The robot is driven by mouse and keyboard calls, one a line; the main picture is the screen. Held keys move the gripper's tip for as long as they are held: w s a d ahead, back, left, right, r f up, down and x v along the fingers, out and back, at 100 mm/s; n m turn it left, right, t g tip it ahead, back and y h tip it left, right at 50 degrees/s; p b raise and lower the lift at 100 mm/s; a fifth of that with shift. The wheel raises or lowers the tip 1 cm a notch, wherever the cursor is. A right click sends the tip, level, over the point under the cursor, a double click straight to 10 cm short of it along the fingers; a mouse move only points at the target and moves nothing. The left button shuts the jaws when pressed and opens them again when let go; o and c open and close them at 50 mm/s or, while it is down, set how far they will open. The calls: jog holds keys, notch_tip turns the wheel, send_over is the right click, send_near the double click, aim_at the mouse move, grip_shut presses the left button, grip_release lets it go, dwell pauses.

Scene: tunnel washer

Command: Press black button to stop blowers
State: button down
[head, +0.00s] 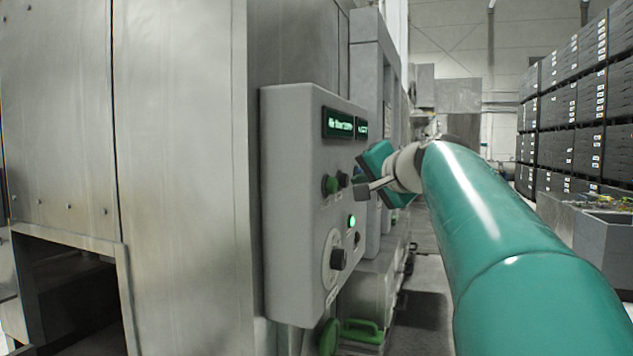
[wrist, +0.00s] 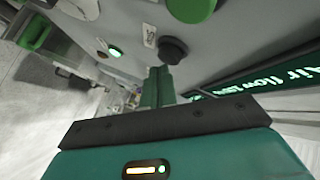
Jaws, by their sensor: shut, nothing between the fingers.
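The grey control panel (head: 292,190) stands at the middle of the head view. Its black button (head: 343,180) sits just right of a green button (head: 329,185). In the wrist view the black button (wrist: 173,50) is a dark round cap below the green button (wrist: 190,8), with a small label beside it. My gripper (head: 361,191) is shut and empty, its fingers pointing at the panel. In the wrist view my fingertips (wrist: 159,70) are very close to the black button; I cannot tell whether they touch it.
The panel carries a lit display (head: 345,125), a glowing green lamp (head: 351,221) and a black rotary knob (head: 338,259). A green handle (head: 362,331) is below. Stacked dark crates (head: 590,95) stand at the right. An aisle (head: 425,280) runs beyond the panel.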

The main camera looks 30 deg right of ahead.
jog(key=shift+w+a, duration=0.35)
jog(key=shift+w, duration=0.05)
dwell(0.4)
dwell(0.4)
jog(key=shift+s+d, duration=0.6)
jog(key=shift+s, duration=0.15)
jog(key=s+d, duration=0.1)
jog(key=s, duration=0.1)
jog(key=s+d, duration=0.2)
dwell(0.3)
dwell(0.8)
